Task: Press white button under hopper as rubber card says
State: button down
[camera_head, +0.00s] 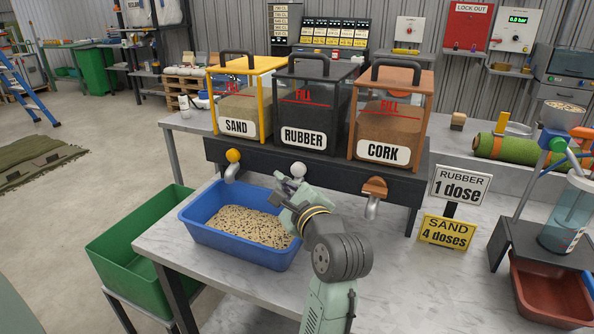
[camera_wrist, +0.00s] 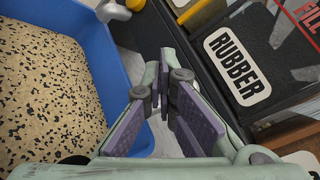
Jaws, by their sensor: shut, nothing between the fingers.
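The white button (camera_head: 298,170) is a round knob on the dark rail below the black-framed RUBBER hopper (camera_head: 313,105). My gripper (camera_head: 282,184) is shut and empty, just left of and below the white button in the head view; I cannot tell whether it touches it. In the wrist view my gripper's purple-padded fingers (camera_wrist: 170,85) point toward the rail, and the white button cannot be made out. The RUBBER label (camera_wrist: 238,65) shows at right there. The white rubber card (camera_head: 460,187) reads "RUBBER 1 dose". A yellow card (camera_head: 446,232) reads "SAND 4 doses".
A blue tray (camera_head: 203,239) of tan, black-flecked granules stands below the rail, left of my gripper. The SAND hopper's yellow knob (camera_head: 233,155) is left, the CORK hopper's orange lever (camera_head: 375,187) right. A green bin (camera_head: 125,262) stands left of the table.

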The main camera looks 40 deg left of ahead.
jog(key=shift+s+d, duration=0.15)
jog(key=shift+s, duration=0.5)
jog(key=shift+s+d, duration=0.15)
jog(key=shift+s, duration=0.45)
